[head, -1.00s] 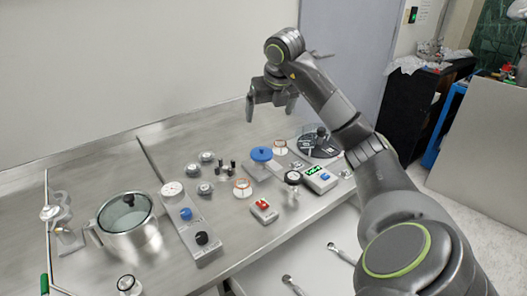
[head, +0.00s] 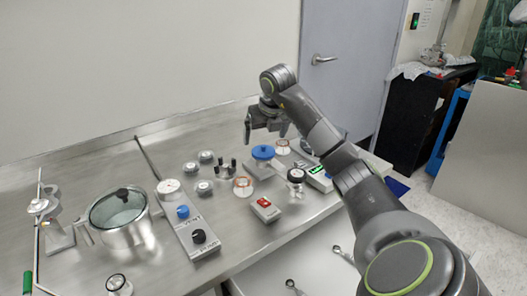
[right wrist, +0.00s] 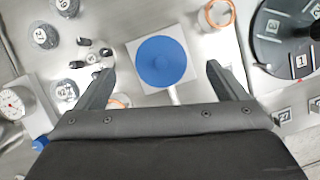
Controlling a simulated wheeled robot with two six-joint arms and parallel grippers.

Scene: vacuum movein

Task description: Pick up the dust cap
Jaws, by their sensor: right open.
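The dust cap appears to be the blue round cap (head: 263,152) on a square metal block (head: 260,170) in the middle of the steel bench. It also shows in the right wrist view as a blue disc (right wrist: 161,61) on the pale block (right wrist: 188,72). My right gripper (head: 266,136) is open and empty, pointing down above the blue cap. In the right wrist view the cap lies between the two fingers, with clear space on both sides. The fingers appear to be apart from it. My left gripper is not in view.
A lidded glass-topped pot (head: 118,212) stands left. A gauge panel with knobs (head: 190,232), a red-switch box (head: 265,209), a small gauge (head: 296,176) and a green-display box (head: 319,178) surround the block. Small weights (head: 205,187) sit left of it. A black dial (right wrist: 287,35) lies right.

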